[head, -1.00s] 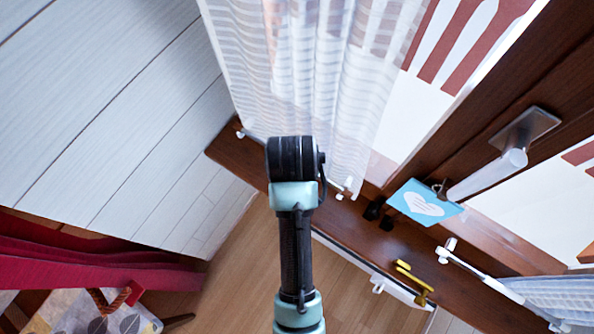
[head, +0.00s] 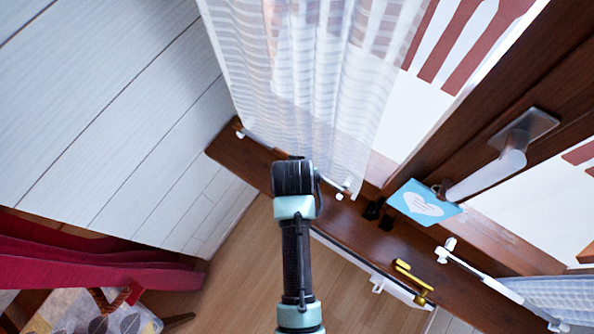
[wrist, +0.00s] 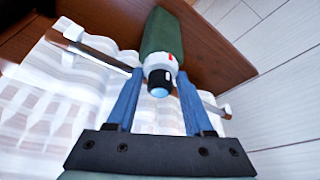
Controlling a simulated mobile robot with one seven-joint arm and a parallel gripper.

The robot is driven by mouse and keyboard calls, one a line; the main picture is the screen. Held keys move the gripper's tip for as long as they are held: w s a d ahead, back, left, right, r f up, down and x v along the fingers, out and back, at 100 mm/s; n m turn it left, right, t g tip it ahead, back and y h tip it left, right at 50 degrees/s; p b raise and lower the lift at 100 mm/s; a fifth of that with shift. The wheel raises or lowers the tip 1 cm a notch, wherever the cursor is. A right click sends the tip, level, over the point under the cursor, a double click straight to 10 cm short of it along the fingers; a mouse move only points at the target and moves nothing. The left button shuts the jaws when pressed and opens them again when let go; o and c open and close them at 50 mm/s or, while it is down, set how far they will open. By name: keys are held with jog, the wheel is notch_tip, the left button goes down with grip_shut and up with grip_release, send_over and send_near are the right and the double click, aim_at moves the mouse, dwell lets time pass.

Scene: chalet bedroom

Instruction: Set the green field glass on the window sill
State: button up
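My gripper has two blue fingers (wrist: 157,95), seen in the wrist view on either side of the green field glass (wrist: 157,38). They appear closed on its narrower end, which has a white ring with red marks and a black eyepiece with a bluish lens. The green body extends away beyond the fingertips over the brown wooden window sill (wrist: 213,45). Whether it touches the sill cannot be told. In the head view the wooden sill (head: 345,228) runs below the curtain and window, and my wrist hides the fingers and the field glass.
A sheer white curtain (head: 300,85) hangs beside the sill. Small black objects (head: 378,212), a blue heart card (head: 424,202) by the window handle (head: 495,172) and a yellow metal piece (head: 413,279) lie to the right. A red curtain-like cloth (head: 90,265) is at lower left.

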jog(key=o, duration=0.4)
jog(key=shift+r, duration=0.1)
jog(key=v, duration=1.2)
dwell(0.3)
